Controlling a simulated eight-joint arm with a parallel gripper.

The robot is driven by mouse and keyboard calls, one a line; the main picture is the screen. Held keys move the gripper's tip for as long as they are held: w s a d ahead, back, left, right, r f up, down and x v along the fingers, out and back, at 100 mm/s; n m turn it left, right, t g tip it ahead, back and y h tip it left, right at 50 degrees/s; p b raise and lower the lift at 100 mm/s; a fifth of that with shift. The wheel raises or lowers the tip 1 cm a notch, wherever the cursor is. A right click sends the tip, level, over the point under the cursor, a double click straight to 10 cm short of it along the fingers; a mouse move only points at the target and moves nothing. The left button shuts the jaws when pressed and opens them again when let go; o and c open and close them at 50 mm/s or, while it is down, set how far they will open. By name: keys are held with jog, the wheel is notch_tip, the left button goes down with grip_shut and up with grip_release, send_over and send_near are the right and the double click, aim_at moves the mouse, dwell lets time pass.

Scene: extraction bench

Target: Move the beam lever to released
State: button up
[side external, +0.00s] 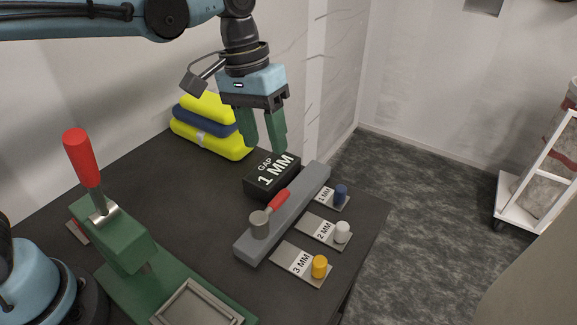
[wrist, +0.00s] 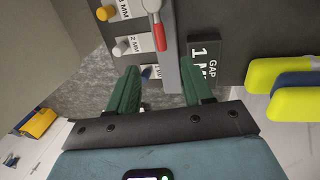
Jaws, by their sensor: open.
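A small lever with a red handle (side external: 279,200) and a round metal hub (side external: 259,224) sits on top of a long grey beam (side external: 307,187). Its handle lies roughly along the beam, pointing toward the far end. In the wrist view the red handle (wrist: 159,37) lies over the beam, just beyond my fingertips. My gripper (side external: 262,146) is open and empty, with green fingers pointing down. It hangs above the black "GAP 1 MM" block, near the beam's far end, apart from the lever. In the wrist view the beam (wrist: 172,72) shows between the two fingers.
The black GAP block (side external: 270,178) sits beside the beam. Plates marked 1, 2 and 3 MM with blue (side external: 341,191), white (side external: 342,232) and yellow (side external: 320,266) pegs lie right. A green press (side external: 120,245) with a tall red handle stands left. Yellow and blue cases (side external: 210,135) are behind.

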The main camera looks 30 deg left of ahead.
aim_at(278, 195)
jog(key=f, duration=0.4)
jog(key=d+f, duration=0.1)
jog(key=f, duration=0.2)
jog(key=d+f, duration=0.1)
jog(key=f, duration=0.3)
jog(key=shift+d+f, duration=0.15)
jog(key=shift+f, duration=0.2)
grip_shut()
